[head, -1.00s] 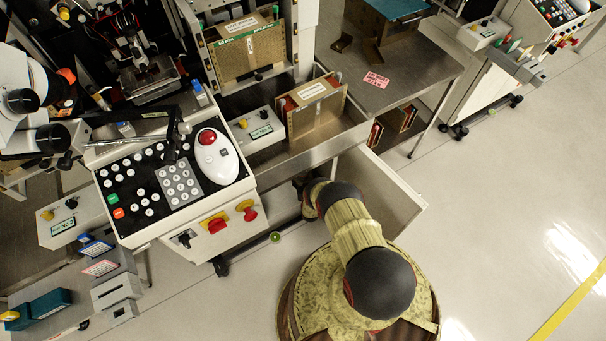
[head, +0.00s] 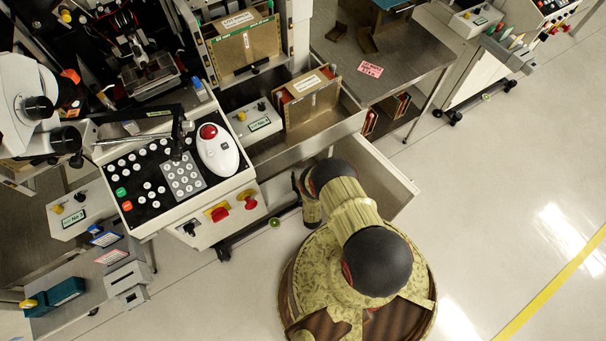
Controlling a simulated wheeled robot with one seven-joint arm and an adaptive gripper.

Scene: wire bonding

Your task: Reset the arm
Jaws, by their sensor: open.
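My arm (head: 350,222) shows in the head view at lower centre, folded above my round base. It has pale yellow patterned links and dark, rounded joints. Its far part (head: 310,208) bends down beside the front of the wire-bonding machine's cabinet, partly hidden under the upper link. My gripper cannot be made out; the arm hides that end. No object is seen held.
A control panel (head: 146,205) with white buttons and a white trackball unit (head: 217,150) stands left of my arm. A brown magazine (head: 307,100) sits in a metal tray behind it. An open pale panel (head: 385,185) is close to my arm. Floor at right is clear.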

